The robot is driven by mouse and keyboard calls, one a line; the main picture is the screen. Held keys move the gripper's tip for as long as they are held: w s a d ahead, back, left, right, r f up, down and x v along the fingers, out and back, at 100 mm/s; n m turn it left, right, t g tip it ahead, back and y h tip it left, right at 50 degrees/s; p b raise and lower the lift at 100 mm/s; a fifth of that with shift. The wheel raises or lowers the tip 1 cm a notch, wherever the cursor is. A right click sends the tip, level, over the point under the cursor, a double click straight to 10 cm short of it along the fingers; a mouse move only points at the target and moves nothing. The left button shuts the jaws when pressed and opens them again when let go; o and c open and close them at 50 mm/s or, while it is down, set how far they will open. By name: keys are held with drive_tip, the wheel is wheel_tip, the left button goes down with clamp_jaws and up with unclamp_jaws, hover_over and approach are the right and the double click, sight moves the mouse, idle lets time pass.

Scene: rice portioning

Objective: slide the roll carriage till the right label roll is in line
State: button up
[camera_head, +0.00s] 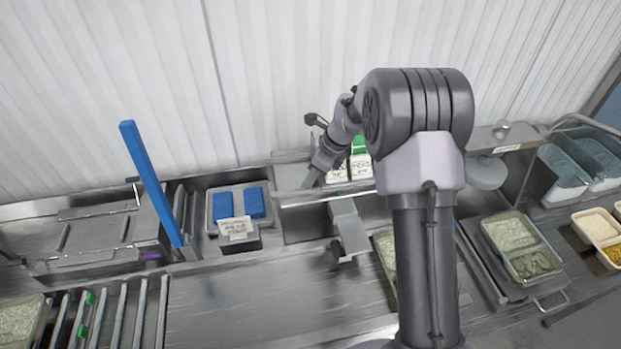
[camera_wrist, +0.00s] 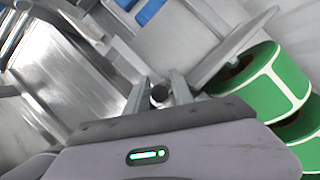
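In the wrist view, my gripper (camera_wrist: 160,84) has one finger on each side of a dark round knob (camera_wrist: 159,94). Whether the fingers touch the knob is not clear. A metal plate, seemingly part of the roll carriage (camera_wrist: 190,40), lies just beyond. Two green label rolls with white-bordered labels are at the right: an upper one (camera_wrist: 262,82) and a lower one (camera_wrist: 303,128), partly cut off. In the head view, my gripper (camera_head: 312,179) is low beside white labels (camera_head: 359,168) with some green behind them. My own arm hides much of the area right of them.
A blue upright bar (camera_head: 150,182) stands at the left. A grey tray (camera_head: 238,188) with blue blocks and a printed label sits right of it. Rice trays (camera_head: 510,236) and a food container (camera_head: 598,228) are at the right. The front counter (camera_head: 260,300) is mostly clear.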

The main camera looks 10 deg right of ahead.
drive_tip(key=shift+w+a+f, duration=0.1)
drive_tip(key=shift+a+f, duration=0.05)
drive_tip(key=shift+f, duration=0.45)
clamp_jaws()
idle(1.1)
